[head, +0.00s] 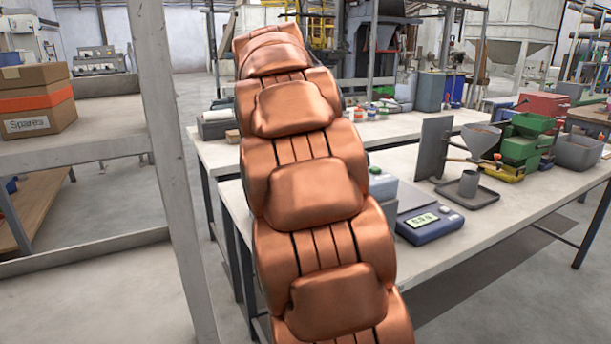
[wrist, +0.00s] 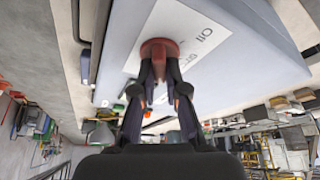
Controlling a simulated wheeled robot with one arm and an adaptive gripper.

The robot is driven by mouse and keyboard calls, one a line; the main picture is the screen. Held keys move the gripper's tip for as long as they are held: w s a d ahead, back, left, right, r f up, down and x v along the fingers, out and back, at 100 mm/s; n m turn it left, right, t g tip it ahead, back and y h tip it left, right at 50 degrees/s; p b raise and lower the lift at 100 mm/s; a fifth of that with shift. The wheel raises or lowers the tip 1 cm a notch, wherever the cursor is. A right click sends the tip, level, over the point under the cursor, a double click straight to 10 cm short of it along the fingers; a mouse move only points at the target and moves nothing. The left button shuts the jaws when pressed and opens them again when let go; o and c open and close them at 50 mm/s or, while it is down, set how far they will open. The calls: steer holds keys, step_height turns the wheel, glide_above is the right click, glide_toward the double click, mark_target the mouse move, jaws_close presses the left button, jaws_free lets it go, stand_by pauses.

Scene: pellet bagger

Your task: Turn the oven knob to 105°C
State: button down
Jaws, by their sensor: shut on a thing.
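In the wrist view, which looks upside down, a red round knob (wrist: 159,47) stands out from a white dial plate (wrist: 190,22) on a grey box-shaped body (wrist: 252,50), which looks like the oven. My gripper (wrist: 159,66) is shut on the knob, with dark fingers on both sides of it. Dark print shows on the plate to the right of the knob, perhaps "110" upside down. The rest of the scale and any pointer mark are hidden or too small to read. In the head view, my copper arm hides the gripper, and I cannot make out the knob there.
A shelf post (head: 172,150) and a Spares box (head: 38,112) stand at the left.

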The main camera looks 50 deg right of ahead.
stand_by(0.4)
steer(key=c, duration=1.2)
jaws_free()
steer(key=v, duration=0.7)
steer(key=shift+r, duration=0.15)
steer(key=shift+a, duration=0.15)
